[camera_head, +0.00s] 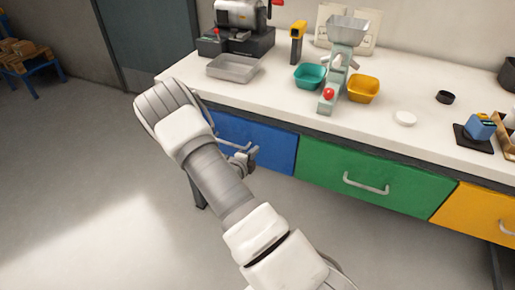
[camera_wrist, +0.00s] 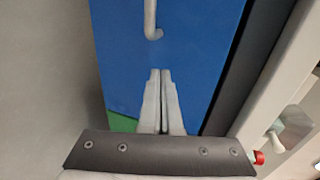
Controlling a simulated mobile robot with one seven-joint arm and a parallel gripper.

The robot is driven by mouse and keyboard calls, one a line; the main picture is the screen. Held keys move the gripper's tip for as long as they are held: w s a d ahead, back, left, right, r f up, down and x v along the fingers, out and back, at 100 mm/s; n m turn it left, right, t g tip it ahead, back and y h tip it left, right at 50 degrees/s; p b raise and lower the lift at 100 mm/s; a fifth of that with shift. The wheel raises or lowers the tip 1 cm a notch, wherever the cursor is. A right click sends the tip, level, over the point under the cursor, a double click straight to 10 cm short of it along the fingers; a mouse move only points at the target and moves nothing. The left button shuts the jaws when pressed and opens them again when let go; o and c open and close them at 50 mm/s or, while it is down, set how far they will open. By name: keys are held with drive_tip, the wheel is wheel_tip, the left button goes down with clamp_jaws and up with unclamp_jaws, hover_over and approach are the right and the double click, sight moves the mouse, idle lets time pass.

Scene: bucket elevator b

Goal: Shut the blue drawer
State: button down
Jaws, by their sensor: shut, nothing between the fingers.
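The blue drawer (camera_head: 275,148) is at the left end of the row under the white counter, partly hidden behind my arm. Its front looks about level with the green drawer beside it; I cannot tell whether a small gap remains. My gripper (camera_head: 250,155) is in front of the blue drawer. In the wrist view the blue front (camera_wrist: 200,60) fills the middle, with its grey handle (camera_wrist: 151,22) at the top. My shut, empty fingers (camera_wrist: 160,74) point at the front, apart from the handle's near end. Whether they touch the front is unclear.
The green drawer (camera_head: 355,180) and yellow drawer (camera_head: 480,213) are to the right. The counter (camera_head: 270,95) above holds a metal tray (camera_head: 233,68), a teal bowl (camera_head: 309,77), a yellow bowl (camera_head: 362,89) and a hopper device (camera_head: 340,60).

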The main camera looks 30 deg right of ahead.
drive_tip(key=p+v, duration=0.2)
drive_tip(key=v, duration=0.9)
drive_tip(key=s+d+r+m+g+y+p, duration=0.1)
drive_tip(key=s+r+m+g+p, duration=0.2)
drive_tip(key=r+m, duration=0.5)
drive_tip(key=s+d+r+m+g+p, duration=0.1)
drive_tip(key=s+r+m+g, duration=0.1)
drive_tip(key=s+r+m, duration=0.45)
drive_tip(key=s+d+r+m+g+y+p, duration=0.1)
drive_tip(key=s+r+m+g, duration=0.2)
drive_tip(key=r+m, duration=0.7)
drive_tip(key=s+a+r+m+t+y+p, duration=0.2)
drive_tip(key=s+a+r+m+y+p, duration=0.1)
drive_tip(key=s+a+r+m, duration=0.3)
drive_tip(key=s+a+r+m+t+y+p, duration=0.2)
drive_tip(key=s+a+r+m+y, duration=0.4)
drive_tip(key=r+m, duration=0.5)
drive_tip(key=shift+a+r+m+t+y+p, duration=0.35)
drive_tip(key=shift+a+m, duration=0.3)
drive_tip(key=shift+m, duration=0.4)
